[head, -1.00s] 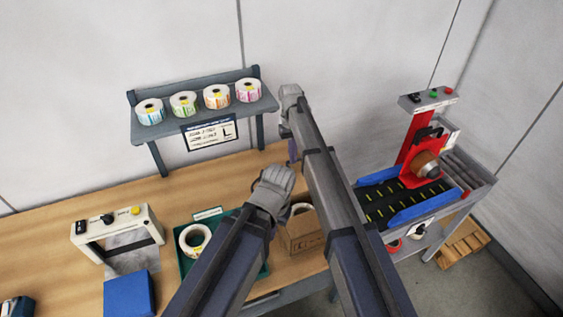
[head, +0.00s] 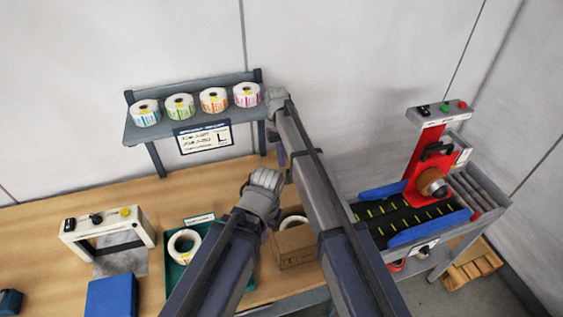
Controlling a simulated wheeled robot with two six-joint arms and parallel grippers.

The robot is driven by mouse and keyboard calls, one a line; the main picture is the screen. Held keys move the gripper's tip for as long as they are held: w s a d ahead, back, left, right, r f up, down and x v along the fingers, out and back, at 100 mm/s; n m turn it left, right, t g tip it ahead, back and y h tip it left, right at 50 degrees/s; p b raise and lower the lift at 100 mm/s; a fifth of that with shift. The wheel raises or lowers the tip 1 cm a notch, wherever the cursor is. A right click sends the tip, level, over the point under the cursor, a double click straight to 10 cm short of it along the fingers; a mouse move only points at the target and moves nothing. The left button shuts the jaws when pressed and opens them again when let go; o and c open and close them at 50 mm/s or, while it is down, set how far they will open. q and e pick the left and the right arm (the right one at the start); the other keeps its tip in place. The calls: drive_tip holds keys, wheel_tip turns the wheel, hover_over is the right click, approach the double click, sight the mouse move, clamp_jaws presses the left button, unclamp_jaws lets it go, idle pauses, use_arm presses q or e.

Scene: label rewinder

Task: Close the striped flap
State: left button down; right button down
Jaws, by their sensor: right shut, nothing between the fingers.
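A dark surface with yellow stripes (head: 402,215) lies low and nearly level between two blue side rails on the machine at the right. I cannot tell whether it is the flap or a belt, and no separate striped flap stands out. A red upright (head: 424,160) with a brown roll rises behind it. My right gripper (head: 276,98) shows only poorly at the far end of the right arm, near the shelf's right end. It is shut and empty, well left of the striped surface and not touching it. My left gripper cannot be made out beyond the grey end of its arm.
A wall shelf (head: 190,122) holds several label rolls. On the wooden bench (head: 40,235) are a cream device (head: 105,235), a blue block (head: 111,296), a green tray (head: 178,278) with a roll, and a cardboard box (head: 292,248). A wooden pallet (head: 472,264) lies on the floor at right.

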sight(287, 196)
drive_tip(key=b+x, duration=0.7)
drive_tip(key=x, duration=0.1)
drive_tip(key=shift+f, duration=0.2)
drive_tip(key=shift+s, duration=0.2)
drive_tip(key=shift+s+d+r+t, duration=0.2)
drive_tip(key=shift+s+t, duration=0.1)
drive_tip(key=shift+t, duration=0.4)
drive_tip(key=shift+s+y+p, duration=0.1)
drive_tip(key=shift+y+p, duration=0.2)
drive_tip(key=shift+p, duration=0.05)
